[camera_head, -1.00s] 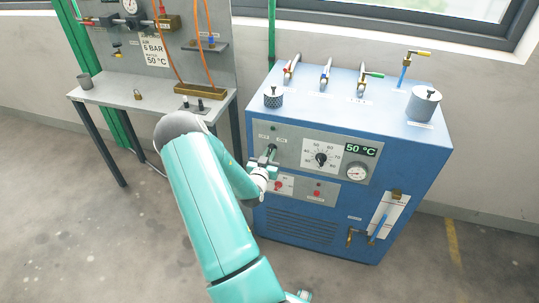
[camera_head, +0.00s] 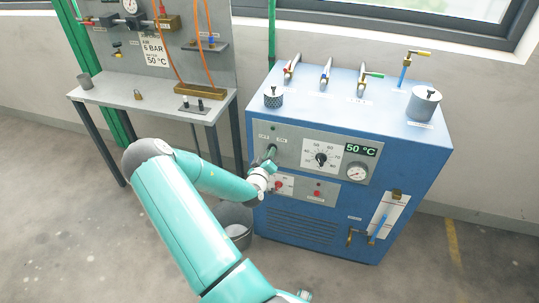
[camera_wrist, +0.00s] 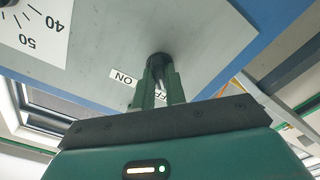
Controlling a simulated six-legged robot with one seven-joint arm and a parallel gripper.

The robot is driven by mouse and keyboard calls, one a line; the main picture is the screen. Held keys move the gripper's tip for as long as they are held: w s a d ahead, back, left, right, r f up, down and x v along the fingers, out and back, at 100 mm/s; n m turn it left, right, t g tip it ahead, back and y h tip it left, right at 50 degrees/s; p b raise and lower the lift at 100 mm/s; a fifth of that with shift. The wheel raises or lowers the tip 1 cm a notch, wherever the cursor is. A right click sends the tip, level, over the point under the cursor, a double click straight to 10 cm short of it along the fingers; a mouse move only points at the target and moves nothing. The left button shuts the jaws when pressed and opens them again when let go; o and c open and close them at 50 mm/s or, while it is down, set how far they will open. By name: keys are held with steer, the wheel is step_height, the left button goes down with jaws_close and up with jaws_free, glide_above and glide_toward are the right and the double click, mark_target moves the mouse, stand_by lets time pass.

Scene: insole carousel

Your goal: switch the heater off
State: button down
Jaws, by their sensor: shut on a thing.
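The heater is a blue cabinet (camera_head: 400,150) with a grey front panel (camera_head: 285,152). The panel carries a dial (camera_head: 320,160) and a green display reading 50 °C (camera_head: 360,150). My gripper (camera_head: 269,158) is at the panel's left end. In the wrist view my gripper (camera_wrist: 160,75) is shut on a dark switch knob (camera_wrist: 159,57), its two green fingers on either side. An "ON" label (camera_wrist: 123,77) shows beside the fingers; another label, partly hidden behind them, shows "FF". The fingers hide most of the knob, so I cannot tell its setting.
Red buttons (camera_head: 317,193) sit on a lower panel close under my gripper. A grey bucket (camera_head: 237,232) stands on the floor against the cabinet, partly behind my arm. A grey workbench (camera_head: 150,98) stands at left. The floor at lower left is clear.

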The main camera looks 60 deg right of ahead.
steer(key=shift+f, duration=0.1)
stand_by(0.4)
steer(key=c, duration=1.4)
jaws_free()
steer(key=shift+c, duration=0.2)
steer(key=shift+a, duration=0.1)
steer(key=s+a, duration=0.2)
steer(key=a, duration=1.1)
steer(key=shift+a, duration=0.25)
steer(key=shift+s, duration=0.1)
